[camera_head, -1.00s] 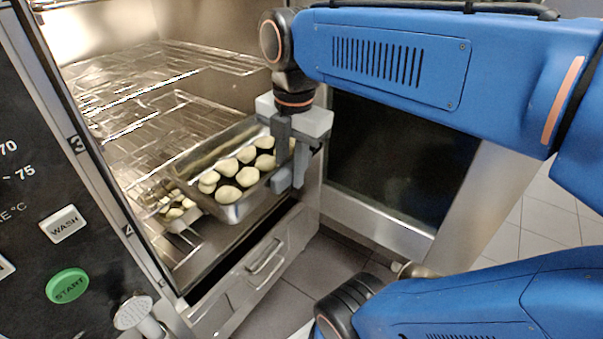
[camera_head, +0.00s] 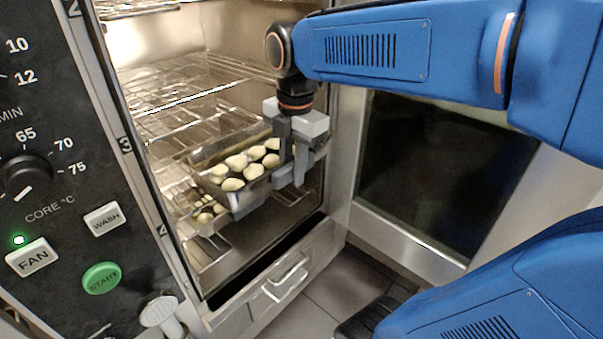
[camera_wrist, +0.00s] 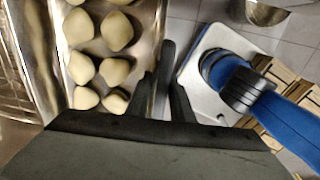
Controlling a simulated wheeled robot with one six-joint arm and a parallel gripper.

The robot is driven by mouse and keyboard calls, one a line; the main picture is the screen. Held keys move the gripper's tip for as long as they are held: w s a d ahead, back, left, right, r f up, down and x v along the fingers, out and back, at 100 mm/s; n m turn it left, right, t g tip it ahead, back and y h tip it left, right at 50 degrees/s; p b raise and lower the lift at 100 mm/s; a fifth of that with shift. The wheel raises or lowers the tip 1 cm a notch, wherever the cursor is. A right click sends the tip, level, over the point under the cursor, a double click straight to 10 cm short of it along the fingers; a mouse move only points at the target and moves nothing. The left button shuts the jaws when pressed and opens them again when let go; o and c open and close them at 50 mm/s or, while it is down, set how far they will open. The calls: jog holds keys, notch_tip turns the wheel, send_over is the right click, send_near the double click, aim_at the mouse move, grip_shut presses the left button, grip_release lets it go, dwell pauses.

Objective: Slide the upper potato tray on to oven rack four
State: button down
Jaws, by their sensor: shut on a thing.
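The upper potato tray (camera_head: 262,196) is a metal pan with several peeled potatoes, held inside the open oven just above the lower rack area. My gripper (camera_head: 295,170) is shut on the tray's near right wall. In the wrist view the tray's floor (camera_wrist: 98,48) and potatoes show left of my gripper fingers (camera_wrist: 165,85). A lower tray with potatoes (camera_head: 205,216) shows partly beneath and left of the upper one. The oven racks (camera_head: 185,80) are wire grids; the number 4 mark (camera_head: 162,229) is on the oven's left frame. Whether the upper tray touches a rack is unclear.
The oven's control panel (camera_head: 70,170) stands at left. The open door (camera_head: 430,170) with dark glass is at right. A drawer handle (camera_head: 285,282) is below the opening. A wire rack lies above the tray.

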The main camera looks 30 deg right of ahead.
aim_at(239, 151)
jog(key=shift+w+a+f, duration=0.1)
jog(key=shift+w+a, duration=0.9)
jog(key=shift+w, duration=2.15)
jog(key=shift+w+a, duration=1.05)
jog(key=shift+w, duration=2.05)
jog(key=shift+w+a+f, duration=0.1)
jog(key=shift+w+a, duration=0.9)
jog(key=shift+w, duration=2.15)
jog(key=shift+f, duration=1.7)
jog(key=c, duration=1.5)
grip_release()
jog(key=shift+o, duration=0.2)
notch_tip(239, 151, up, 17)
jog(key=s, duration=0.1)
jog(key=shift+d+r, duration=0.15)
jog(key=shift+d, duration=0.05)
